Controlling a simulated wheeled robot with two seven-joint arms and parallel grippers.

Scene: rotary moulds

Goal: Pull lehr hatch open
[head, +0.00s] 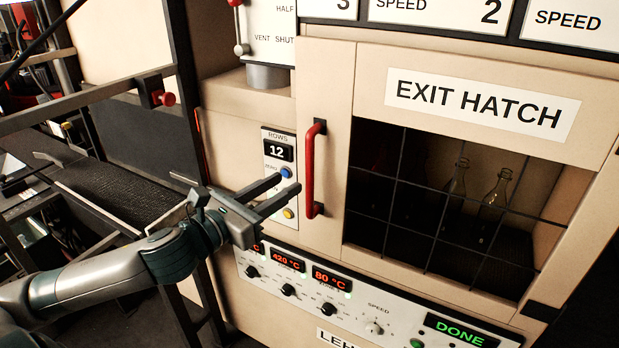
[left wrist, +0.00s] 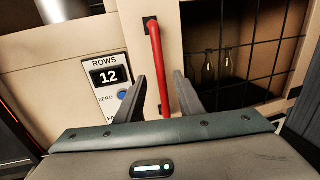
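The exit hatch (head: 482,104) is a cream door with a wire-grid window, and it looks closed. Its red vertical handle (head: 310,170) is on the door's left side. Glass bottles (head: 494,196) stand behind the grid. My left gripper (head: 288,192) is open, just left of the handle in the head view. In the left wrist view the handle (left wrist: 158,68) runs down between the two spread fingertips (left wrist: 160,78), and no contact shows. My right gripper is in neither view.
The row counter (head: 279,152) reading 12, with blue and yellow buttons, is close behind my left fingers. A control panel (head: 350,300) with knobs and a green DONE display lies below. A conveyor (head: 115,195) and metal rails are at the left.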

